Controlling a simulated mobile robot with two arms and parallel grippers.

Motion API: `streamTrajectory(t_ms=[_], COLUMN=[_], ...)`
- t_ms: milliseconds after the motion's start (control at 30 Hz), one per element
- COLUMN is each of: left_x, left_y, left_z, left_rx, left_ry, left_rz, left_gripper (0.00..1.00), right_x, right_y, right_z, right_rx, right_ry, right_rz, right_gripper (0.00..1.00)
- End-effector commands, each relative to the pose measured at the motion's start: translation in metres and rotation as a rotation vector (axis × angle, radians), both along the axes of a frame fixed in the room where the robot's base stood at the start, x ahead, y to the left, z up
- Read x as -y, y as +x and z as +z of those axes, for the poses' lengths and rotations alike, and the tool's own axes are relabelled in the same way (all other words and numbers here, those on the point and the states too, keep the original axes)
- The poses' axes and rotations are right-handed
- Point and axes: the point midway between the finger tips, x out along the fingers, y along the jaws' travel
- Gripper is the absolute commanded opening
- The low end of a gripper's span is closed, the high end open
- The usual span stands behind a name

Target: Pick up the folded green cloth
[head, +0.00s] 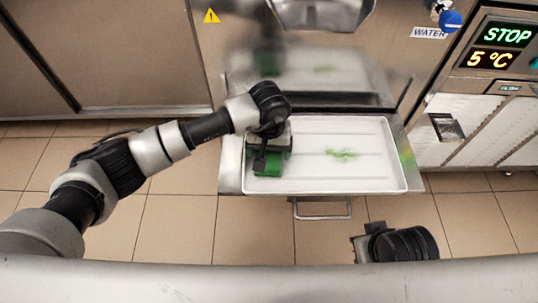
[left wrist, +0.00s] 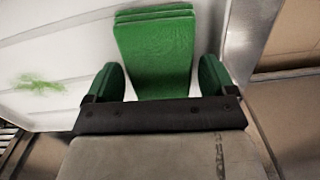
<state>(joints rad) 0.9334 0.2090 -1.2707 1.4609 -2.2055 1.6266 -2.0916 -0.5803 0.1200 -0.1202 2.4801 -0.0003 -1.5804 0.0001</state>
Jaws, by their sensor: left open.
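The folded green cloth (head: 267,166) lies at the left end of a white tray (head: 375,180). In the left wrist view the cloth (left wrist: 155,50) shows as a layered green rectangle between the two fingers. My left gripper (head: 268,158) is over the cloth, partly hiding it in the head view. In the left wrist view the left gripper (left wrist: 157,82) is open, with one finger on each side of the cloth and a gap on both sides. My right gripper (head: 362,249) shows only in part near the bottom of the head view, in front of the tray.
A green smear (head: 342,154) marks the middle of the tray. A metal spout (head: 318,12) hangs above the back. A control panel (head: 493,45) reading STOP and 5 °C stands at the right. A metal handle (head: 322,216) juts out below the tray's front. Tiled floor lies in front.

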Motion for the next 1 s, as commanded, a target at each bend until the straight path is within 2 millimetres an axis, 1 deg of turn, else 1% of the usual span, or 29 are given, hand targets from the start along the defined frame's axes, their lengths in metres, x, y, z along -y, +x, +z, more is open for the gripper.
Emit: streamTrajectory(t_ms=[33, 100, 367, 600, 867, 1000], left_x=[0.001, 0.000, 0.000, 0.000, 0.000, 0.000], left_y=[-0.001, 0.000, 0.000, 0.000, 0.000, 0.000], left_z=[-0.007, -0.012, -0.013, -0.013, -0.012, -0.003], left_rx=[-0.003, -0.001, 0.000, 0.000, 0.001, 0.002], left_ry=[-0.001, -0.001, -0.001, -0.001, -0.001, -0.001], left_rz=[0.001, 0.000, -0.001, -0.001, -0.001, 0.000], left_gripper=[0.85, 0.85, 0.85, 0.49, 0.48, 0.48], right_x=[0.000, 0.000, 0.000, 0.000, 0.000, 0.000], right_y=[0.000, 0.000, 0.000, 0.000, 0.000, 0.000], right_z=[-0.002, -0.003, -0.002, -0.002, -0.002, 0.000], right_rx=[0.000, 0.000, -0.001, 0.000, 0.000, 0.000], right_ry=[0.000, 0.000, 0.000, 0.000, 0.000, 0.000], right_rz=[0.000, 0.000, 0.000, 0.001, 0.000, 0.000], right_gripper=[0.00, 0.00, 0.00, 0.00, 0.00, 0.00])
